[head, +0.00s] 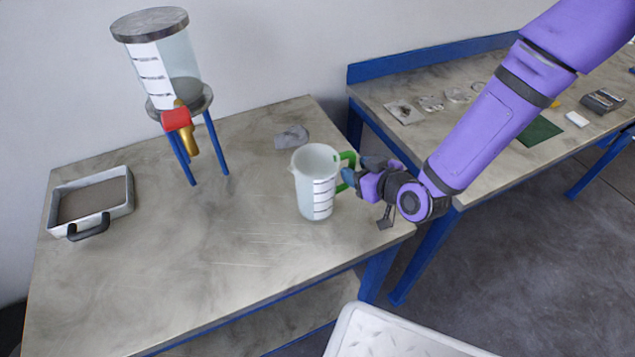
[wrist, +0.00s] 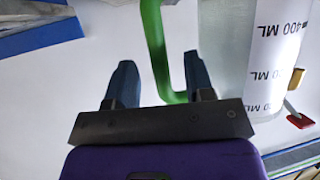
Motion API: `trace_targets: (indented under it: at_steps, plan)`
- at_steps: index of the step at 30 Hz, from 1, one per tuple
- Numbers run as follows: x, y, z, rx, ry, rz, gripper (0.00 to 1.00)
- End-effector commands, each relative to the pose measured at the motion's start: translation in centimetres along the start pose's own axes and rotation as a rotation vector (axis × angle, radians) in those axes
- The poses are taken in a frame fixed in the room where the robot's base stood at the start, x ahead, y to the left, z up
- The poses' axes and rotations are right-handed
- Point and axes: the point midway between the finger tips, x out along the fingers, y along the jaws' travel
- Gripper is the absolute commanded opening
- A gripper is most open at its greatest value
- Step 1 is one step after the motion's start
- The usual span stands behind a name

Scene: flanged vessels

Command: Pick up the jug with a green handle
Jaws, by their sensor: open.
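The jug (head: 312,185) is a clear, whitish measuring jug with a printed scale, standing upright near the right edge of the table. Its green handle (head: 346,170) faces right, toward my gripper (head: 350,175). In the wrist view the jug body (wrist: 228,60) is at the right, and the green handle (wrist: 158,50) runs down between the two blue fingers of my gripper (wrist: 160,85). The fingers are apart, with gaps visible between them and the handle. The handle's upper end is cut off in that view.
A clear tank (head: 180,58) with a red-handled tap stands on blue legs at the back left. A white tray (head: 122,190) with a black handle lies at the far left. A grey lump (head: 291,137) sits behind the jug. The table's front middle is clear.

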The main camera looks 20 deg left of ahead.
Motion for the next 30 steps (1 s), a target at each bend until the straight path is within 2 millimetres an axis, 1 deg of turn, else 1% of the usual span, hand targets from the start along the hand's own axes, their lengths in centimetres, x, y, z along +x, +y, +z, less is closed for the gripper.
trace_targets:
  at_steps: [1,3,6,14,17,18,20,21,30]
  plan:
    - [0.8,0.0,0.1,0.001,0.001,0.0,0.49]
    - [1.6,0.0,0.0,0.0,0.002,0.0,0.49]
    - [2.4,0.1,0.0,0.0,0.001,0.0,0.49]
    - [2.6,0.1,0.0,0.0,0.001,0.001,0.49]
    - [2.6,0.1,0.0,0.0,0.001,0.001,0.28]
    - [2.6,0.1,0.0,0.0,0.001,0.001,0.19]
    - [2.6,0.1,0.0,0.0,0.001,0.001,0.05]
    - [2.6,0.1,0.0,0.0,0.001,0.001,0.0]
    - [2.6,0.1,-0.1,0.0,0.002,0.001,0.0]
